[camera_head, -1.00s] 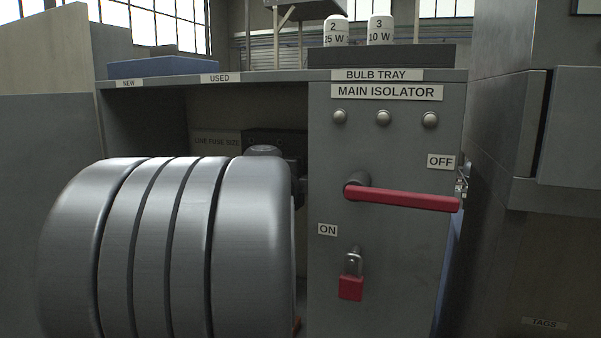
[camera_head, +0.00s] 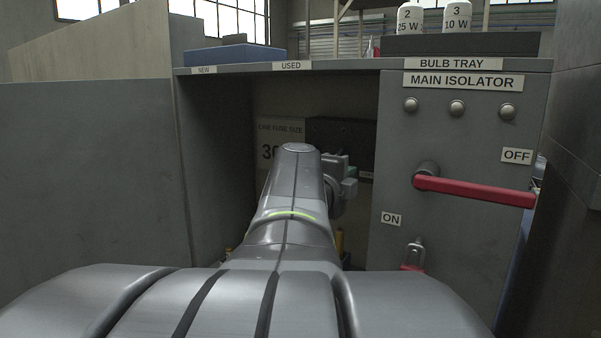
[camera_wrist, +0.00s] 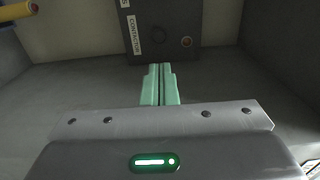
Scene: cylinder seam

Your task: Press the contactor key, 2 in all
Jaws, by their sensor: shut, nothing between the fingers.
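The contactor is a dark box (camera_wrist: 148,45) with a white CONTACTOR label at the top middle of the wrist view. A small round reddish-brown key (camera_wrist: 186,41) sits on its face, right of the label. In the head view the dark box (camera_head: 345,133) is at the back of the open bay, partly behind my arm; its key cannot be made out there. My gripper (camera_wrist: 161,72) has pale green fingers, shut together and empty. Its tips are just below the box in the wrist view, left of the key; I cannot tell if they touch anything.
The bay's left wall (camera_head: 215,150) and the isolator panel (camera_head: 455,230), with its red handle (camera_head: 475,190) and padlock (camera_head: 415,250), flank my arm. A shelf edge (camera_head: 330,66) runs above. A yellow cylinder (camera_wrist: 15,11) is at the wrist view's top left.

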